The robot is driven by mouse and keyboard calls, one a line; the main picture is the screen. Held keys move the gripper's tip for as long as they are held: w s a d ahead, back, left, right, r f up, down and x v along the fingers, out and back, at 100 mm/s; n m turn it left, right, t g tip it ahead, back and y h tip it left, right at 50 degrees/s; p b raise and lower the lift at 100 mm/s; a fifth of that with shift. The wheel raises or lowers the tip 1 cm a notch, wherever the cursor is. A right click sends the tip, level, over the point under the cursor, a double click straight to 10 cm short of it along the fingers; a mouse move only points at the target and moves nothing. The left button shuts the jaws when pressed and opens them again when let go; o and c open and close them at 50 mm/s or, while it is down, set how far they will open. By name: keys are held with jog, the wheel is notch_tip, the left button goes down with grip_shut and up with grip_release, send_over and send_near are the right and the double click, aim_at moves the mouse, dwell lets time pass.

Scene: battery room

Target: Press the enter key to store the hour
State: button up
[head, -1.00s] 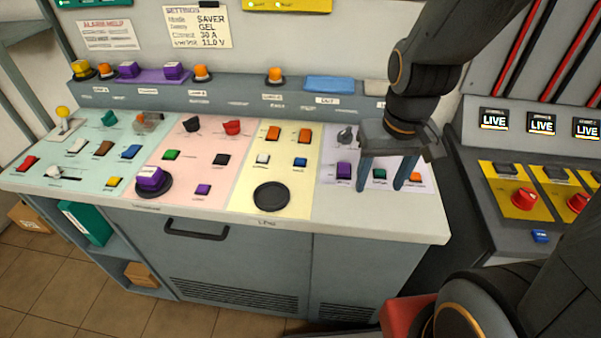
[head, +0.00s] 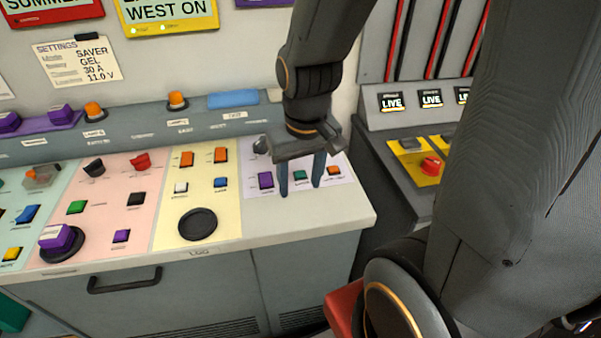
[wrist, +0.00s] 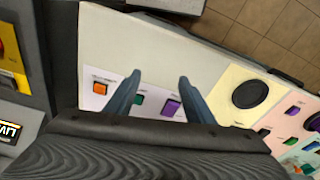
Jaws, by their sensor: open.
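The lilac panel at the right of the console top (head: 262,207) bears a purple key (head: 266,181), a green key (head: 300,175) and an orange key (head: 334,170). Their labels are too small to read, so I cannot tell which one is enter. My gripper (head: 300,189) is open and empty, pointing down over this panel. In the head view its fingers stand on either side of the green key. In the wrist view the fingertips (wrist: 160,77) flank the green key (wrist: 138,99) and purple key (wrist: 172,107), with the orange key (wrist: 100,87) to their left. I cannot tell any contact.
A round black disc (head: 197,224) lies on the yellow panel, left of my gripper. A unit with LIVE displays (head: 391,101) and a red knob (head: 431,167) stands at the right. The console's front strip is bare.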

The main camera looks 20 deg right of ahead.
grip_shut()
dwell(1.5)
